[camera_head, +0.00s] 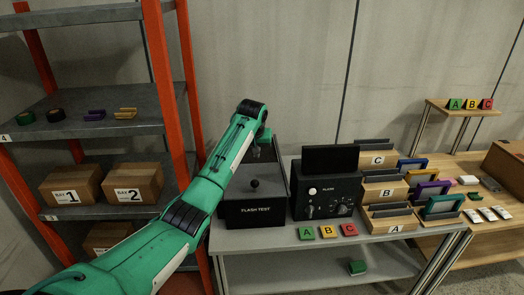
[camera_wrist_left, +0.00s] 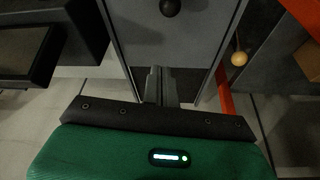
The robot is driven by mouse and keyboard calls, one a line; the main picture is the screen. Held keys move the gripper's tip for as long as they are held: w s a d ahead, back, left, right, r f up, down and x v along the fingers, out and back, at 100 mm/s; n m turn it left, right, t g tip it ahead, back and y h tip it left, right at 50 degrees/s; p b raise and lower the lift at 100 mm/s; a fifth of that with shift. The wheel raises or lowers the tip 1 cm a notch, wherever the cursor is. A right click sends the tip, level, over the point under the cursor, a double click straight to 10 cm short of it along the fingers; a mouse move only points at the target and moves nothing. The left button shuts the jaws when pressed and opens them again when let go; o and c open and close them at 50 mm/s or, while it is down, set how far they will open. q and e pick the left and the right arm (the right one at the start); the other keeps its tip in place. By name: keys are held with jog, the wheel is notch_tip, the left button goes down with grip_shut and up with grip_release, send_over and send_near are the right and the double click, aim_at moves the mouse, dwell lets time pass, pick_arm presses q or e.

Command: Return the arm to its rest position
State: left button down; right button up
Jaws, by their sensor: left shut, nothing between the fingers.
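My green left arm (camera_head: 200,195) reaches from the bottom left up across the head view, ending above the back of the dark box labelled FLASH TEST (camera_head: 255,212). The left gripper (camera_head: 264,150) is small and partly hidden there by the wrist. In the left wrist view its fingers (camera_wrist_left: 160,84) are together with nothing between them. A black ball knob (camera_head: 254,184) stands on the box in front of the gripper; it also shows at the top of the left wrist view (camera_wrist_left: 170,6). My right gripper is in neither view.
The orange-posted shelf (camera_head: 178,85) stands close to the arm's left, with boxes marked 1 (camera_head: 72,186) and 2 (camera_head: 132,182). A black instrument (camera_head: 327,197) with a dark screen sits right of the FLASH TEST box. Wooden racks A, B, C (camera_head: 398,226) stand further right.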

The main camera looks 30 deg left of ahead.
pick_arm(q)
jog(key=s+d+f+m, duration=0.2)
jog(key=s+d+f, duration=0.4)
jog(key=s+f, duration=0.45)
jog(key=s+d+f+m, duration=0.2)
jog(key=s+d+f, duration=0.4)
jog(key=s+f, duration=0.4)
jog(key=s+d+r+m+h, duration=0.1)
jog(key=s+d, duration=0.2)
jog(key=s, duration=1.3)
jog(key=s+d+r+m+h, duration=0.1)
jog(key=s+d, duration=0.2)
jog(key=s, duration=1.3)
notch_tip(320, 180, down, 30)
jog(key=f+g, duration=0.1)
jog(key=g, duration=0.1)
jog(key=s+a+f, duration=0.1)
jog(key=s+f, duration=0.8)
jog(key=f, duration=0.1)
jog(key=s+a+f+b, duration=0.1)
jog(key=s+a+f, duration=0.1)
jog(key=s+f, duration=0.8)
jog(key=shift+s+a+f+m+g+y, duration=0.3)
jog(key=shift+g, duration=0.1)
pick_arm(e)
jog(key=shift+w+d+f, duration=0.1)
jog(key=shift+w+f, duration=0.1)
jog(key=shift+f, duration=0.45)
